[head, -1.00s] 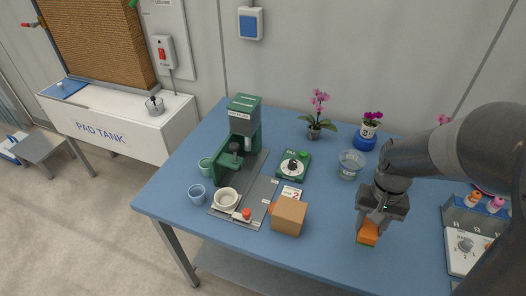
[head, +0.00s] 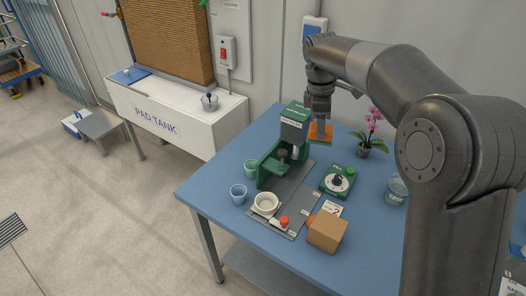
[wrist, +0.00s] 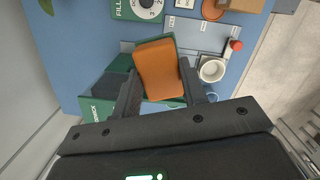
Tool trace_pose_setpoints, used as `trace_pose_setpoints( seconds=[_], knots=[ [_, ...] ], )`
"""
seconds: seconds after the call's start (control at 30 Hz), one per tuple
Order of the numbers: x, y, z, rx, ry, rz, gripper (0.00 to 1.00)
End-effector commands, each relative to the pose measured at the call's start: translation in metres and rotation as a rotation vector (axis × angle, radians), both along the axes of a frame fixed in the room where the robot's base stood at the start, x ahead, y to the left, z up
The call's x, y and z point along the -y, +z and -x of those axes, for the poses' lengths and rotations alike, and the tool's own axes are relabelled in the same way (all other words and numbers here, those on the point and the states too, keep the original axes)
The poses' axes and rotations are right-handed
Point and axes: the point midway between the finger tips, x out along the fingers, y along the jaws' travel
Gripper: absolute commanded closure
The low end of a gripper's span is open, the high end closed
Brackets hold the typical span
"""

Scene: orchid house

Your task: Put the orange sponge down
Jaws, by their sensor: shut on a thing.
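The orange sponge (head: 321,131) is a small block with a green layer, held in the air in my gripper (head: 319,117). In the head view it appears beside the top of the green machine (head: 294,125), above the blue table (head: 222,192). In the wrist view the sponge (wrist: 159,69) sits between the two dark fingers of my gripper (wrist: 158,88), with the table below. The gripper is shut on it. The sponge hides part of the green machine in the wrist view.
On the table stand a white bowl (head: 265,204), blue cup (head: 238,193), green cup (head: 251,167), cardboard box (head: 326,232), green dial unit (head: 338,181), glass bowl (head: 396,190) and pink orchid (head: 371,128). The white pad tank (head: 172,119) stands left. Bare table shows at the front left.

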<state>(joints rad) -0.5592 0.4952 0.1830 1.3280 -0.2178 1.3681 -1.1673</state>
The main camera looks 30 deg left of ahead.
Motion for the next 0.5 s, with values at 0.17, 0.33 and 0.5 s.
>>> trace_pose_setpoints(
  seconds=[0.17,0.33,0.5],
  knots=[
    [-0.064,0.024,0.007,0.004,0.304,0.01,0.87],
    [-0.098,0.028,0.002,0.001,0.455,0.01,0.87],
    [-0.134,0.031,0.0,0.003,0.609,0.01,0.87]
  ],
)
